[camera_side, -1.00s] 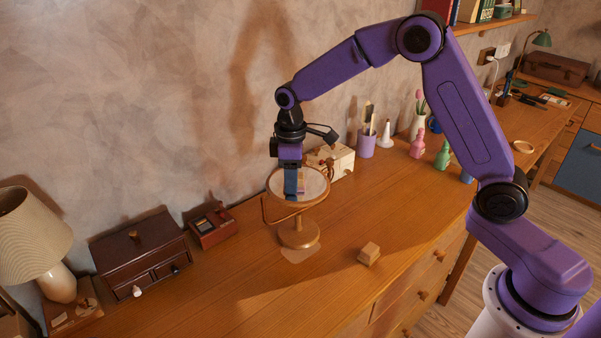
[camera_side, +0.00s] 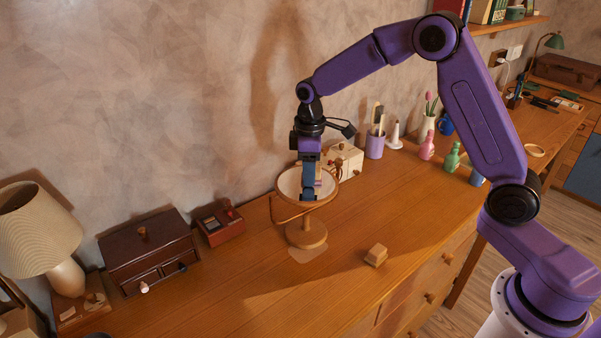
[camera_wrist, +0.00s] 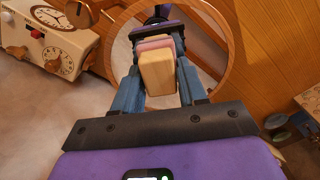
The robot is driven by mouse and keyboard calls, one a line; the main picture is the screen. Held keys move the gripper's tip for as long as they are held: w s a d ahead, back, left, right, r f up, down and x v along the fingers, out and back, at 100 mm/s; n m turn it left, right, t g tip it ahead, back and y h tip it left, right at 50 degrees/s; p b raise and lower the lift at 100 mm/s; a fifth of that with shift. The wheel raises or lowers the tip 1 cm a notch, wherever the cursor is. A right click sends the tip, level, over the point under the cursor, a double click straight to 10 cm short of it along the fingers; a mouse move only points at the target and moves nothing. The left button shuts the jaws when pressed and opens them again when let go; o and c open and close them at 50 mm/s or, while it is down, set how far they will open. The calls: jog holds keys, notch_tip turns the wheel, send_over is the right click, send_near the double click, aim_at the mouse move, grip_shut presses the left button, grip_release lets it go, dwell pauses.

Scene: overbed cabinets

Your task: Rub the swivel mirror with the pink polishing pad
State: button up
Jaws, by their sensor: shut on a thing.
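The swivel mirror (camera_side: 289,183) has a round wooden frame and stands on a round wooden foot, its face tilted up. In the wrist view its wooden ring (camera_wrist: 226,52) surrounds my fingertips. My gripper (camera_side: 309,192) points down over the mirror face, and in the wrist view its blue fingers (camera_wrist: 160,68) are shut on the polishing pad. The pad shows a pale wooden back (camera_wrist: 157,78) and a pink layer (camera_wrist: 154,45) beneath it. The pad is at the glass, near the middle to right of the face; I cannot tell whether it touches. My finger mostly hides it in the side view.
A cream box with dials (camera_side: 347,163) stands close behind the mirror. A purple cup (camera_side: 375,146) and small bottles (camera_side: 452,157) are to the right. A wooden block (camera_side: 376,255) lies in front. A dark drawer chest (camera_side: 148,250) and red box (camera_side: 220,225) stand left.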

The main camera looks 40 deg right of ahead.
aim_at(289, 188)
jog(key=shift+s+d, duration=0.15)
jog(key=shift+d, duration=0.95)
jog(key=shift+w+a, duration=0.2)
jog(key=shift+a, duration=1.8)
jog(key=shift+w+a, duration=0.2)
jog(key=shift+a, duration=1.75)
notch_tip(289, 188, up, 8)
jog(key=shift+d, duration=0.1)
